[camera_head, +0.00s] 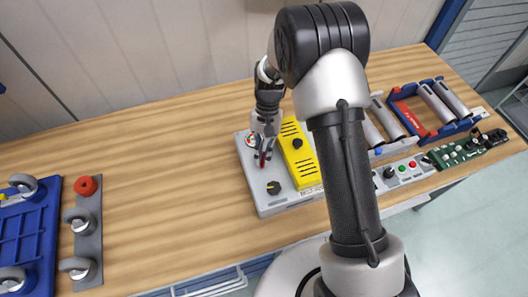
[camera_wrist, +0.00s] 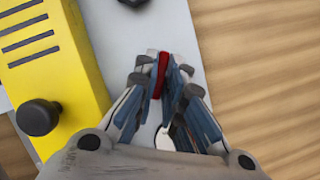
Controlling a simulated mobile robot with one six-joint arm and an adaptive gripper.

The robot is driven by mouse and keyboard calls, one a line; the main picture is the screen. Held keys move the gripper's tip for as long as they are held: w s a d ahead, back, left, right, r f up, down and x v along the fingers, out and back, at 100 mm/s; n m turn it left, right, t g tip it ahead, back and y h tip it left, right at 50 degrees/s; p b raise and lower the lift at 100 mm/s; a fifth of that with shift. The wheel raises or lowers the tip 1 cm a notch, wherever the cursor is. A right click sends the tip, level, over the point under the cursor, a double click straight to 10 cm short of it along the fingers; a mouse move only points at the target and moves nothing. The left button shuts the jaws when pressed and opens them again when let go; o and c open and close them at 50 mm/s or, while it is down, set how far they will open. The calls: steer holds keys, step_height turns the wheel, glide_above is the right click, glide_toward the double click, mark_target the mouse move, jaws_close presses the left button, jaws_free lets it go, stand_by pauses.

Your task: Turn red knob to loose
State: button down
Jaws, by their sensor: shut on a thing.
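The red knob (camera_wrist: 161,70) shows as a narrow red strip between my fingertips in the wrist view. It stands on a light grey panel box (camera_head: 272,204) and is mostly hidden by the fingers. In the head view a bit of the red knob (camera_head: 263,159) shows under my gripper (camera_head: 265,152). My gripper comes down from above, and its blue-grey fingers (camera_wrist: 162,84) are closed on both sides of the knob. The knob's pointer direction and any label around it cannot be read.
A yellow slotted cover (camera_head: 300,160) with a black knob (camera_wrist: 38,117) stands beside the fingers. Another black knob (camera_head: 273,187) sits on the panel's near end. At left are a blue caster tray (camera_head: 28,232) and a grey strip with a red knob-like part (camera_head: 86,185). Table between is clear.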

steer(key=n+h, duration=0.1)
steer(key=n, duration=0.1)
steer(key=n+h, duration=0.1)
steer(key=n, duration=0.2)
steer(key=shift+a+p, duration=0.2)
steer(key=shift+p, duration=0.2)
steer(key=shift+n, duration=0.4)
steer(key=c, duration=1.7)
jaws_free()
steer(key=v, duration=1.2)
steer(key=shift+a, duration=0.15)
